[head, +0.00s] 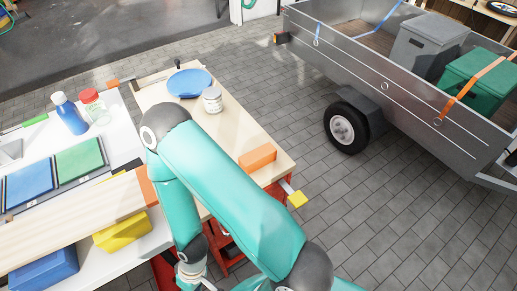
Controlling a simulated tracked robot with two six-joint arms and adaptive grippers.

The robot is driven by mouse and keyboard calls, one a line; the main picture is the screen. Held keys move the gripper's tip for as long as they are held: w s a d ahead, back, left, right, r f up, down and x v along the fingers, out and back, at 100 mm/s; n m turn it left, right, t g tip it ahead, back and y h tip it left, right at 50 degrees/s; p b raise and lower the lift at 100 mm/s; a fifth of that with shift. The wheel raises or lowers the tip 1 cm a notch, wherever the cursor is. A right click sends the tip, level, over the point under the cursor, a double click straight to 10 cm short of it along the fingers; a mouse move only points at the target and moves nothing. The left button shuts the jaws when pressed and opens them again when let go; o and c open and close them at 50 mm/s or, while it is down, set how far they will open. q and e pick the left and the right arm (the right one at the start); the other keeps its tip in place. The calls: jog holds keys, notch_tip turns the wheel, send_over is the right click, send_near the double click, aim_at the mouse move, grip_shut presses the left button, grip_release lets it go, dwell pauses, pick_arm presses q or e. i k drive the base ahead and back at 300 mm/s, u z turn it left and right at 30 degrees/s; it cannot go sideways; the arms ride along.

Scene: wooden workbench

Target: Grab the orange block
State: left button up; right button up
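An orange block (257,158) lies on the light wooden workbench top (235,130), close to its right edge. Its upper and near sides show clear of my arm, which passes just left of it and in front. My teal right arm comes in from the bottom right, bends at the elbow over the bench, and runs down to a grey wrist at the bottom edge. The fingers of my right gripper are not visible. My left arm and gripper are not in view. Nothing is seen holding the orange block.
A blue plate (189,83) and a white jar (212,100) stand at the bench's far end. A yellow-ended clamp (297,198) juts past the right edge. At left are a blue bottle (70,114), a red-lidded jar (94,106) and a wooden board (75,222). A trailer (400,95) stands beyond.

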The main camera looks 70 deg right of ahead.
aim_at(253, 160)
jog(key=z, duration=0.15)
jog(key=k, duration=1.55)
jog(key=z, duration=0.5)
jog(key=i, duration=1)
jog(key=z, duration=0.05)
